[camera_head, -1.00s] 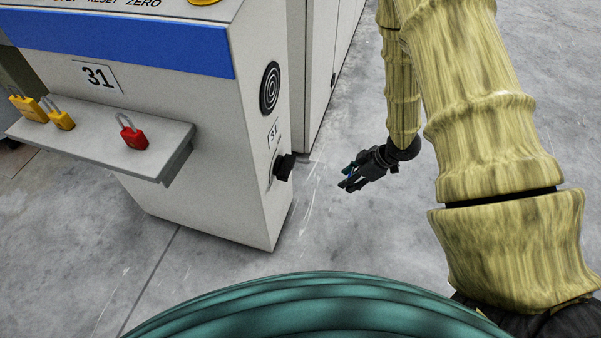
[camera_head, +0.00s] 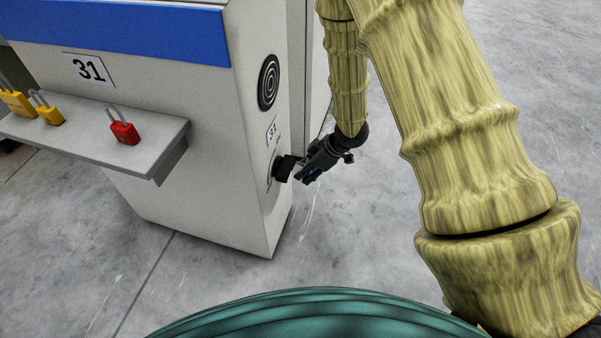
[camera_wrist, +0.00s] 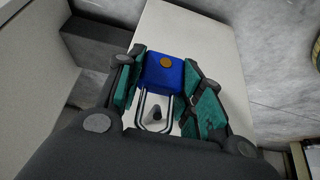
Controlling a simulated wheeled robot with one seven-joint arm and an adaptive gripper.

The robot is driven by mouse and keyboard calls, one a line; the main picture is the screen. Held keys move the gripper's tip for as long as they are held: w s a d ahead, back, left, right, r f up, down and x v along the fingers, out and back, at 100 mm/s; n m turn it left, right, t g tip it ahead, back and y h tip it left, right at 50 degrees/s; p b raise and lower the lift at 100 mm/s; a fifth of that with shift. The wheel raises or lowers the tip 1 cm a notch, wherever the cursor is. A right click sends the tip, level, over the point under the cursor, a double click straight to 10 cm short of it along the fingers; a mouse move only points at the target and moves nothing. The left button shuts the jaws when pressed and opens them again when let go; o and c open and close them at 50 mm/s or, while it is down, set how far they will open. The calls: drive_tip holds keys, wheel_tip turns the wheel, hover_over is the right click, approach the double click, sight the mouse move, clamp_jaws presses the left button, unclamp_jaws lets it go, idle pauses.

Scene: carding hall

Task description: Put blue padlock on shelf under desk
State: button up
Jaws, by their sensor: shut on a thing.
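My gripper (camera_head: 308,172) is beside the right side of the white desk-like cabinet marked 31, close to its black knob. In the wrist view the gripper (camera_wrist: 170,90) is shut on the blue padlock (camera_wrist: 165,72), its teal-padded fingers on either side. The padlock's metal shackle (camera_wrist: 154,108) points back toward the wrist.
A red padlock (camera_head: 125,133) and yellow padlocks (camera_head: 48,114) stand on the shelf. The black knob (camera_head: 284,168) sticks out from the cabinet's side (camera_head: 262,215). Grey floor (camera_head: 370,235) is open to the right of the cabinet.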

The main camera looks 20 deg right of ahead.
drive_tip(key=shift+w+a+f, duration=0.55)
drive_tip(key=shift+a, duration=0.25)
drive_tip(key=shift+f, duration=0.2)
drive_tip(key=o, duration=1.1)
drive_tip(key=shift+c, duration=0.2)
drive_tip(key=shift+f+b, duration=0.2)
drive_tip(key=shift+b, duration=0.85)
